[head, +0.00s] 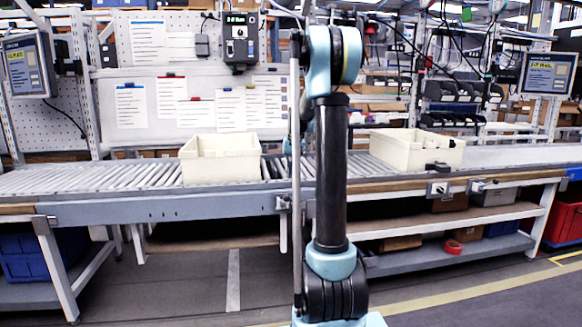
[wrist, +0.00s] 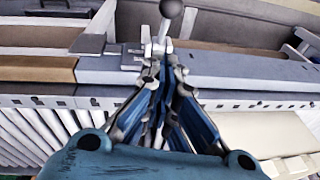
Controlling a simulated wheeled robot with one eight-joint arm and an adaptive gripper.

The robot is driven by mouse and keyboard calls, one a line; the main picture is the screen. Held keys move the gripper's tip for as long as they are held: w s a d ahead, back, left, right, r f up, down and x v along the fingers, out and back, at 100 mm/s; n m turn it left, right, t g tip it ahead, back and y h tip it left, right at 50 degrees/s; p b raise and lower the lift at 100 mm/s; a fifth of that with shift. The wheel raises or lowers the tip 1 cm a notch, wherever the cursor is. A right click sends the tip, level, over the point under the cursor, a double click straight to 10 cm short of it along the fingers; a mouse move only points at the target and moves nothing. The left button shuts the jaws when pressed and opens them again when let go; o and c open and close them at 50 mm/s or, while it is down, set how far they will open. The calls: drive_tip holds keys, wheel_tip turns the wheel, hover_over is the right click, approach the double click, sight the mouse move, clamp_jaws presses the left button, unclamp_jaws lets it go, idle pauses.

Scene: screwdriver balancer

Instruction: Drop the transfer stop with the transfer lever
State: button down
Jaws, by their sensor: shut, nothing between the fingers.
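The transfer lever (wrist: 160,38) shows in the wrist view as a short light rod with a dark round knob (wrist: 171,8). It sits on a small bracket on the conveyor's front rail. My gripper (wrist: 157,68) is shut and empty, with its blue fingers together. Its tips appear just beside the lever's base; I cannot tell whether they touch it. In the head view my arm stands in front of this area and hides most of the gripper. A small bracket (head: 283,203) shows on the rail left of my arm. I cannot make out the transfer stop clearly.
A cream bin (head: 220,158) stands on the roller conveyor (head: 95,178) left of my arm. Another cream bin (head: 416,148) stands to the right. A control box (head: 240,40) hangs on the back panel. Shelves lie below the conveyor, and the floor in front is clear.

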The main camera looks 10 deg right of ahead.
wheel_tip(320, 180, down, 6)
drive_tip(key=s+a, duration=0.1)
drive_tip(key=shift+s, duration=0.35)
drive_tip(key=shift+f, duration=0.1)
drive_tip(key=shift+d, duration=0.2)
drive_tip(key=shift+s, duration=0.15)
